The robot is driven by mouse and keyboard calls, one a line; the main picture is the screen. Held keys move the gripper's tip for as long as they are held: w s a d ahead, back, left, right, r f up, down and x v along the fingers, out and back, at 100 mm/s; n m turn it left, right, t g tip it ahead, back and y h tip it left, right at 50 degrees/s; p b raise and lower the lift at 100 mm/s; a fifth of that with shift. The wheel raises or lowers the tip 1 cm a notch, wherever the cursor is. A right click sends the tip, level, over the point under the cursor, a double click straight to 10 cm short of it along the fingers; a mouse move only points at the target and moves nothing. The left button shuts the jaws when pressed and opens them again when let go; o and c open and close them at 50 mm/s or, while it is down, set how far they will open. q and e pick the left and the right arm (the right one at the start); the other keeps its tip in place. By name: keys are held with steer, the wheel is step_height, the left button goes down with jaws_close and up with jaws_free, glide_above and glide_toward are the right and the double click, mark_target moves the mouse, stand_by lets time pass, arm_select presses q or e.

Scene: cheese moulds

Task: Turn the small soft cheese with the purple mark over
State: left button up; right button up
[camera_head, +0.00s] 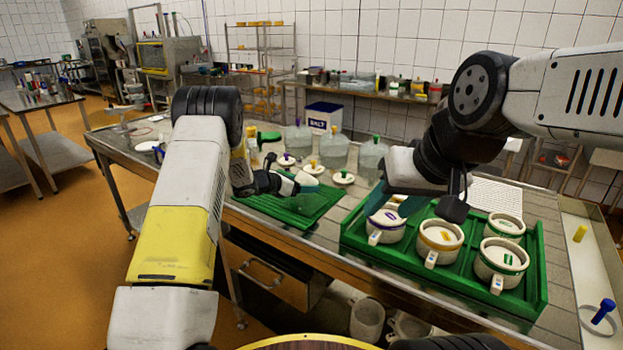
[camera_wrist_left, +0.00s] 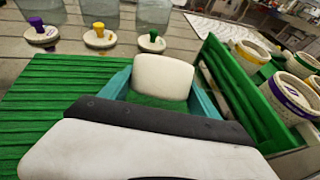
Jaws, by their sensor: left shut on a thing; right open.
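My left gripper (camera_head: 296,187) is shut on a white, rounded block of soft cheese (camera_wrist_left: 163,76), with a teal finger on either side of it. It holds the cheese over the green ridged mat (camera_head: 325,203). No purple mark shows on the visible faces of this cheese. A white mould with a purple band (camera_head: 384,228) stands at the left of the green crate (camera_head: 532,291); it also shows in the left wrist view (camera_wrist_left: 287,101). My right gripper (camera_head: 412,204) is open just above this mould; its arm partly hides the mould.
Several white moulds share the crate, including one with a yellow band (camera_head: 439,243) and one with a green band (camera_head: 501,262). Knobbed lids, one purple (camera_head: 287,160) and one yellow (camera_head: 313,167), lie behind the mat before clear jars (camera_head: 333,149). The mat's left part is free.

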mark_target(289, 209)
arm_select(q)
steer(key=shift+w+d, duration=0.1)
steer(key=shift+w, duration=0.05)
steer(key=shift+f, duration=1.6)
steer(key=o, duration=1.1)
steer(key=shift+a, duration=0.2)
steer(key=shift+s+a, duration=2.3)
steer(key=shift+a, duration=0.3)
